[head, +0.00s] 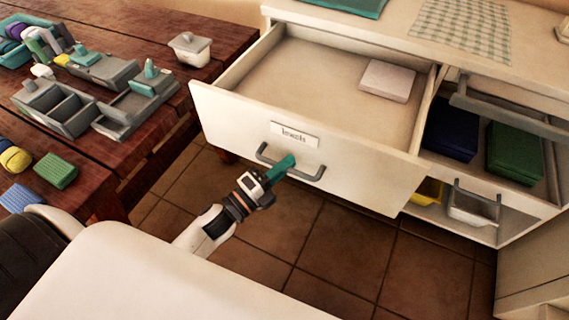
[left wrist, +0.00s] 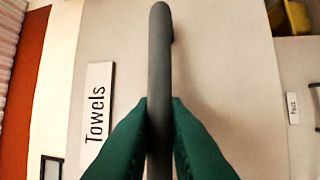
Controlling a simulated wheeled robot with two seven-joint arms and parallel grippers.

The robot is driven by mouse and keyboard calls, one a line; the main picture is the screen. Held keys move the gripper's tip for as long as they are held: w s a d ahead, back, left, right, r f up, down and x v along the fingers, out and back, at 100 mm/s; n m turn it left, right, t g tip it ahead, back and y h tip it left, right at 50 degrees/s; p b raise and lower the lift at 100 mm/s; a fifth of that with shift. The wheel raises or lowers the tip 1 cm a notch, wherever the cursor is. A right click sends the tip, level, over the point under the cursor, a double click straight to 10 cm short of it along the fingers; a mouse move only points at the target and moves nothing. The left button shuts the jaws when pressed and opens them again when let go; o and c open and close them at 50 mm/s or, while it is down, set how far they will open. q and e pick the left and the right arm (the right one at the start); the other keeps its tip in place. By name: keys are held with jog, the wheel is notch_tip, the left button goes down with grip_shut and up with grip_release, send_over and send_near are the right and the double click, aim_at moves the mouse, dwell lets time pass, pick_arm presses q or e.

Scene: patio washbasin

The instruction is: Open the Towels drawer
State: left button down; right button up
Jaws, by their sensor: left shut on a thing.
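The Towels drawer (head: 230,115) is pulled well out of the white cabinet. Its label (head: 294,135) reads "Towels" and also shows in the left wrist view (left wrist: 97,115). A grey bar handle (head: 312,176) runs across its front below the label. My left gripper (head: 286,164), with green fingers, is shut on the handle, which runs between the fingertips in the left wrist view (left wrist: 159,110). One folded pale cloth (head: 387,81) lies inside the drawer toward the back right. My right gripper is not in view.
A wooden table (head: 140,30) at the left holds grey trays (head: 58,108), a lidded white box (head: 190,48), sponges and brushes. Tiled floor lies below.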

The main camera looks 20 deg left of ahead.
pick_arm(q)
jog(key=c, duration=1.5)
grip_release()
jog(key=shift+o, duration=0.2)
jog(key=v, duration=1.2)
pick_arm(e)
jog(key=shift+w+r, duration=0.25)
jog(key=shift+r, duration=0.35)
